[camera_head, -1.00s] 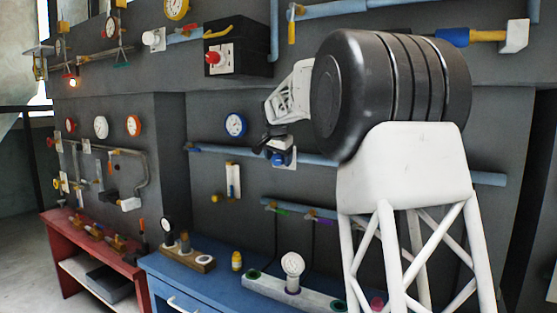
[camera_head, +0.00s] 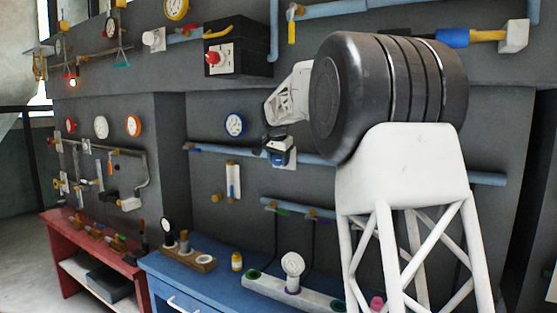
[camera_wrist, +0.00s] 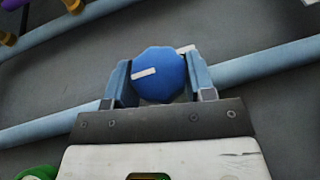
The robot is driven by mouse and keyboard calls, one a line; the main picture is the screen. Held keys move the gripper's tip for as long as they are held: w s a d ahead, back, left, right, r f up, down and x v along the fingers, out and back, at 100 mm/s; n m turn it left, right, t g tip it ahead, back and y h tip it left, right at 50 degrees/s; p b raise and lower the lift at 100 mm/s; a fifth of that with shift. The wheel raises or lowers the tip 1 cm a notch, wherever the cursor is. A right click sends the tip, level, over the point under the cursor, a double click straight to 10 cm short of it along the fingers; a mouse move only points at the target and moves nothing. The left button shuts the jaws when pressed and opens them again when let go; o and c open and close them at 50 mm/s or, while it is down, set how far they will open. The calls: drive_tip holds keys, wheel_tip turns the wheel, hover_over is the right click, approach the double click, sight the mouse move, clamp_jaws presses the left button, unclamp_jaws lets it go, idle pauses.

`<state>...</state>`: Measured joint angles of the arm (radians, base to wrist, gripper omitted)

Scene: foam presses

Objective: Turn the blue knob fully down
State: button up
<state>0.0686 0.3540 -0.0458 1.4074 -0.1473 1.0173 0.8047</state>
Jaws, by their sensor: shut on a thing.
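The blue knob (camera_wrist: 159,74) sits between the two fingers of my gripper (camera_wrist: 160,82) in the wrist view. A finger stands at each side of it, and my gripper is shut on it. A white mark on the knob's face lies nearly level, tilted slightly up to the right. In the head view my gripper (camera_head: 279,148) is at the wall pipe, and the white plate (camera_head: 287,160) behind the knob shows partly. The knob is mostly hidden by my gripper there.
A light blue pipe (camera_wrist: 262,66) runs behind the knob along the grey wall. A blue gauge (camera_head: 235,124) hangs up and left of my gripper. A blue table (camera_head: 215,292) with a white gauge (camera_head: 292,264) stands below. A black box with a red knob (camera_head: 213,57) is above.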

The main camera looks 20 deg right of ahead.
drive_tip(key=n+g+h, duration=0.1)
drive_tip(key=g+h, duration=0.2)
drive_tip(key=shift+w+a, duration=0.1)
drive_tip(key=shift+a, duration=0.05)
drive_tip(key=g+h, duration=0.3)
drive_tip(key=shift+f+n, duration=0.1)
drive_tip(key=shift+n, duration=0.3)
drive_tip(key=n+g+h, duration=0.1)
drive_tip(key=g+h, duration=0.1)
drive_tip(key=h, duration=0.1)
drive_tip(key=shift+w+g+h, duration=0.1)
drive_tip(key=shift+g+h, duration=0.2)
drive_tip(key=shift+h, duration=0.1)
drive_tip(key=shift+n+g+h, duration=0.7)
drive_tip(key=shift+g+h, duration=0.3)
drive_tip(key=shift+h, duration=0.5)
drive_tip(key=o, duration=0.9)
drive_tip(key=shift+o, duration=0.2)
